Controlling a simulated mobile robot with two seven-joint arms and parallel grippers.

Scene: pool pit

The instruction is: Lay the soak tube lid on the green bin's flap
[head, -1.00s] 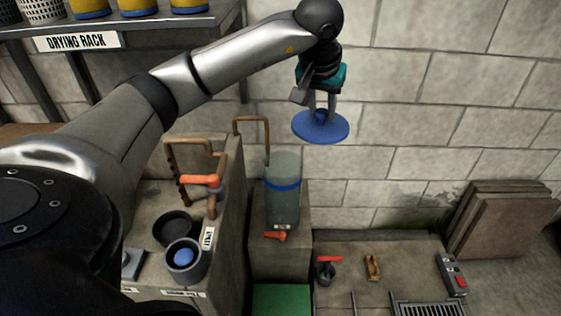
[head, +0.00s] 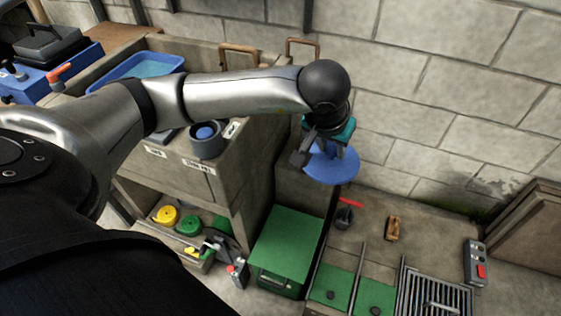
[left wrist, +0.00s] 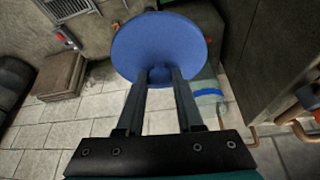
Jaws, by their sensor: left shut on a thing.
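The soak tube lid is a round blue disc (head: 331,169). My left gripper (head: 325,150) is shut on the lid's knob and holds it in the air, to the right of the concrete bench. In the left wrist view the lid (left wrist: 158,42) sits at the tips of the left gripper (left wrist: 160,78), its disc spread beyond the fingers. The green bin (head: 287,243) stands on the floor below and left of the lid in the head view, with its flat green top clear. My right gripper is not in view.
A concrete bench (head: 262,135) with a grey cup (head: 206,140) stands left of the bin. A red-handled valve (head: 345,215), a metal grate (head: 435,295) and a switch box (head: 475,262) lie to the right. The tube (left wrist: 208,98) shows in the left wrist view.

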